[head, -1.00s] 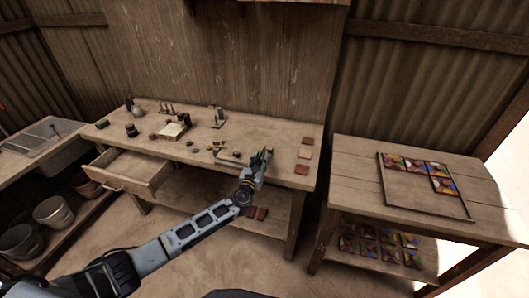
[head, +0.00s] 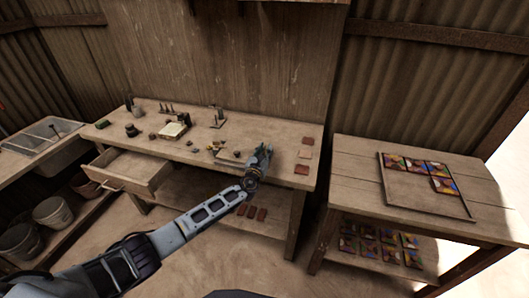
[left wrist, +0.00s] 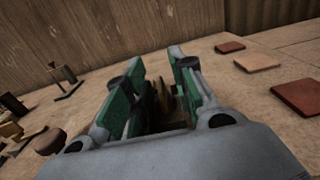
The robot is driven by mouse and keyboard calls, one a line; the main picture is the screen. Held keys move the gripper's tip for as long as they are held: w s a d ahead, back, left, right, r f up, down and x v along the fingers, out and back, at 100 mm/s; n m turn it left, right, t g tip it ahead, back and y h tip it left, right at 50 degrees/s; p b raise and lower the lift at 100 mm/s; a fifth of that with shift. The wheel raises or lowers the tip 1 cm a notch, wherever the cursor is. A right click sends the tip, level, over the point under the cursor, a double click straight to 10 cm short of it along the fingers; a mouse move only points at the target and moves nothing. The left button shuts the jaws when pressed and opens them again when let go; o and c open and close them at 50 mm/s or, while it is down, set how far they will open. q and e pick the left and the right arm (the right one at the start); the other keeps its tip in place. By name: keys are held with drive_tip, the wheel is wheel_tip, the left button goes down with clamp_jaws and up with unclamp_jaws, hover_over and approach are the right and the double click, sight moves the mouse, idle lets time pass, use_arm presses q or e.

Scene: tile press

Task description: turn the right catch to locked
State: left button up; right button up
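My left gripper (head: 263,152) is over the right part of the workbench, left of the loose tiles. In the left wrist view its green-padded fingers (left wrist: 162,88) stand apart with a gap between them. A brass-coloured piece (left wrist: 162,97) shows in that gap, partly hidden by the fingers; I cannot tell whether it is the right catch or whether the fingers touch it. Small dark and brass-coloured parts (head: 226,156) lie on the bench just left of the gripper, too small to make out. The catch's position cannot be read. My right gripper is not in view.
Several reddish tiles (head: 302,169) lie at the right end of the workbench (head: 185,113). A small stand (head: 217,119) and a pale block (head: 172,131) are farther left. A drawer (head: 128,170) stands open. A side table (head: 355,165) holds a framed tile panel (head: 410,188).

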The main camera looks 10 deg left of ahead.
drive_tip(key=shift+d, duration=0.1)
use_arm(q)
clamp_jaws()
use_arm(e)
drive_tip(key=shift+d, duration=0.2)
